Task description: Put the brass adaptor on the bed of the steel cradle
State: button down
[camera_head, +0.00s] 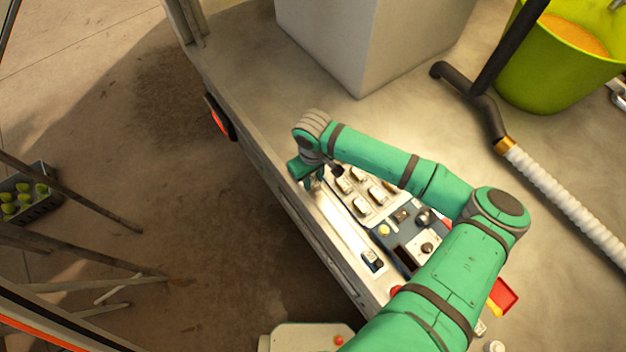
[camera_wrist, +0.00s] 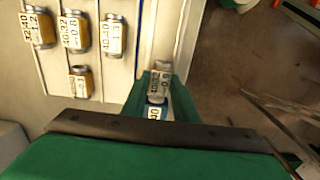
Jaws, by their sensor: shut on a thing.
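My gripper (camera_head: 313,181) points down over the pale strip at the left edge of the lit trailer deck. In the wrist view its green jaws (camera_wrist: 160,92) are shut on a labelled metal adaptor (camera_wrist: 161,80). The label shows small black figures that I cannot read surely, and brass colour is hard to make out. A second white label marked 40 (camera_wrist: 154,113) shows just below it, between the jaws. Other labelled adaptors, such as one with amber sides (camera_wrist: 75,32), stand on the pale board to the left. I cannot surely pick out the steel cradle.
A dark blue panel with knobs (camera_head: 402,232) lies beside the pale board. A small blue-based piece (camera_head: 372,261) sits at the strip's near end. A large grey box (camera_head: 372,40), a ribbed white hose (camera_head: 565,200) and a green tub (camera_head: 548,75) stand behind.

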jog(key=shift+f, duration=0.65)
jog(key=shift+f, duration=0.2)
jog(key=c, duration=1.4)
grip_release()
